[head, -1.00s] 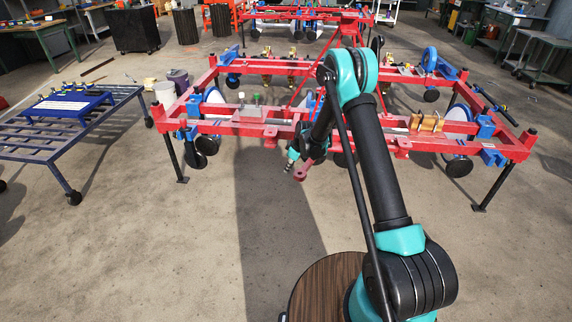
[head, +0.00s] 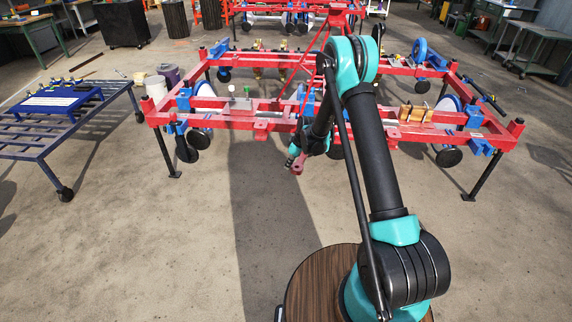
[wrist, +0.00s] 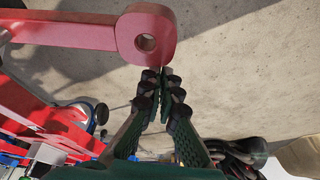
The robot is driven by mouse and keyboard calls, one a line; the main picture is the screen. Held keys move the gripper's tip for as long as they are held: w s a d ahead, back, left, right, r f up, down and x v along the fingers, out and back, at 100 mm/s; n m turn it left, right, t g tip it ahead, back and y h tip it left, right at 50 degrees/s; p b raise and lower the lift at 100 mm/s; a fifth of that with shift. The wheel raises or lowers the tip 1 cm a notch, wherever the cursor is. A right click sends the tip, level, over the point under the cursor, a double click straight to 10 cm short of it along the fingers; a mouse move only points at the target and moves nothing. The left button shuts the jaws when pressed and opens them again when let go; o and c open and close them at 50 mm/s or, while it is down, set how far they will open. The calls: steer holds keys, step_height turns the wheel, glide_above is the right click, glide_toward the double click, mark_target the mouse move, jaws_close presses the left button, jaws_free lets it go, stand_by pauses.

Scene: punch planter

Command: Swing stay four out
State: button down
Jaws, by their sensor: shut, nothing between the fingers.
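A red stay, a flat bar with a rounded end and a round hole, runs across the top of the wrist view (wrist: 90,32). In the head view its end (head: 299,168) sticks out below the front beam of the red planter frame (head: 250,124). My gripper (wrist: 163,76) has its fingers together with nothing between them. In the wrist view the fingertips are just below the stay's rounded end; I cannot tell whether they touch it. In the head view my gripper (head: 290,163) is small and beside the stay's end. No number shows on the stay.
A blue slatted table (head: 40,145) with a blue tray (head: 55,103) stands at the left. A white bucket (head: 156,87) stands near the frame's left end. Wooden blocks (head: 415,113) sit on the front beam at right. The floor in front is clear.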

steer(key=shift+s+d+f, duration=0.1)
steer(key=shift+s+d, duration=0.05)
steer(key=shift+d, duration=0.35)
steer(key=shift+a, duration=0.1)
steer(key=w+a+r, duration=0.1)
steer(key=a, duration=0.3)
steer(key=w+v, duration=0.1)
steer(key=v, duration=0.8)
steer(key=s+d+r+m, duration=0.3)
steer(key=s+d+r, duration=0.4)
steer(key=r, duration=0.1)
steer(key=s+d+r+m+t+h, duration=0.1)
steer(key=s+d+r+m+t, duration=0.1)
steer(key=s+d+r+m, duration=0.45)
steer(key=s+d+f+m+h, duration=0.1)
steer(key=s+d, duration=0.4)
steer(key=s, duration=0.7)
steer(key=s+d+f+m+h, duration=0.1)
steer(key=s+d+m, duration=0.2)
steer(key=s, duration=0.9)
steer(key=d, duration=0.3)
steer(key=shift+d+t+h, duration=0.2)
steer(key=shift+t+h, duration=0.1)
